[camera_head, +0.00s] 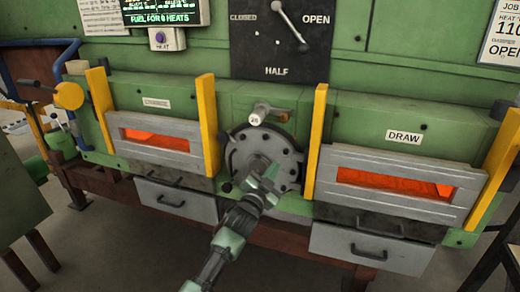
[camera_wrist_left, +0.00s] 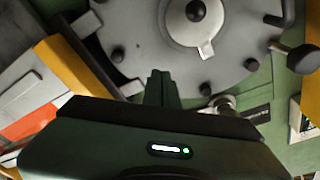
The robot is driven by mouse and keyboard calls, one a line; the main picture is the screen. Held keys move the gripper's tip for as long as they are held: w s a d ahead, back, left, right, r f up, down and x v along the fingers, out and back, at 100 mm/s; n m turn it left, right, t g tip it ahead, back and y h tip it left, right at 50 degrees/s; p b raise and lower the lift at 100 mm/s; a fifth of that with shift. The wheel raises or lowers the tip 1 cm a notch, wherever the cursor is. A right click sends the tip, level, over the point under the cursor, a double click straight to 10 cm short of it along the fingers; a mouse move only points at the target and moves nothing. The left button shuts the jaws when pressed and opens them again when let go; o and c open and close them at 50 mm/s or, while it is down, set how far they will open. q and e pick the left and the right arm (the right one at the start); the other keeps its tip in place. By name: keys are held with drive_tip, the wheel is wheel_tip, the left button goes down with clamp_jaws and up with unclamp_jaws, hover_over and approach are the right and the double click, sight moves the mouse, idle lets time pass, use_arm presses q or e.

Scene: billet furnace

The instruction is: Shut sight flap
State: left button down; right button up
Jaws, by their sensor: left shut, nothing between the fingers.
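A round grey bolted flange (camera_head: 240,155) sits between the two furnace doors; it also shows in the left wrist view (camera_wrist_left: 235,65). A small light-grey disc with a dark centre knob and a short tab, which looks like the sight flap (camera_wrist_left: 185,25), lies against the flange middle in the wrist view. My left gripper (camera_head: 268,178) is shut and empty in front of the flange's lower part, hiding some of it. In the wrist view its fingertips (camera_wrist_left: 162,75) point toward the flange, below and left of the disc. I cannot tell whether they touch anything. My right gripper is out of view.
The charge door (camera_head: 165,155) at left and the draw door (camera_head: 395,205) at right have glowing orange slots. Yellow upright bars (camera_head: 208,125) flank the flange. A lever with a round tag (camera_head: 258,113) stands out above it. Drawers (camera_head: 175,200) sit below.

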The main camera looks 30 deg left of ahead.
sight(257, 171)
use_arm(q)
drive_tip(key=s+a+f+m+g+h, duration=0.1)
drive_tip(key=a+f+m, duration=0.3)
drive_tip(key=m, duration=0.9)
drive_tip(key=shift+a+f+m+g, duration=0.3)
drive_tip(key=shift+f+m, duration=0.1)
drive_tip(key=shift+f, duration=0.5)
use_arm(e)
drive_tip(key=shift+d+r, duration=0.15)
use_arm(q)
drive_tip(key=shift+d, duration=0.1)
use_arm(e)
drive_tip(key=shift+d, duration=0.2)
